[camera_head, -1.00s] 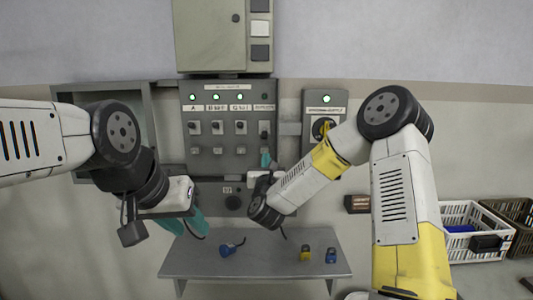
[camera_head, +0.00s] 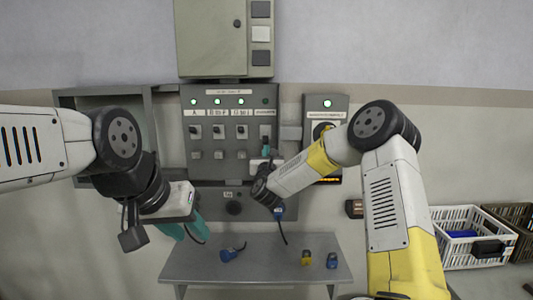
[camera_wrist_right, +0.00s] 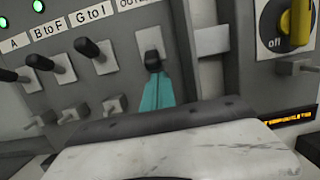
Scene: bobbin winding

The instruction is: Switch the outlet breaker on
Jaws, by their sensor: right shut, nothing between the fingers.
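The grey breaker panel (camera_head: 229,176) hangs on the wall, its labels reading A, B to F, G to I and a partly hidden one starting "OUT". The outlet breaker's black lever (camera_wrist_right: 152,61) is at the right end of the row. My right gripper (camera_head: 267,152) is shut and empty; its teal fingertips (camera_wrist_right: 157,91) are directly below that lever, touching or nearly so. The other levers, such as G to I (camera_wrist_right: 88,48), tilt upward. Three green lamps are lit; the lamp (camera_head: 265,101) above the outlet breaker looks dark. My left gripper (camera_head: 184,230) hangs open, lower left of the panel.
A grey shelf (camera_head: 255,268) below holds a blue plug (camera_head: 231,252), a yellow one (camera_head: 306,257) and another blue one (camera_head: 332,260). White (camera_head: 470,250) and brown baskets stand far right.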

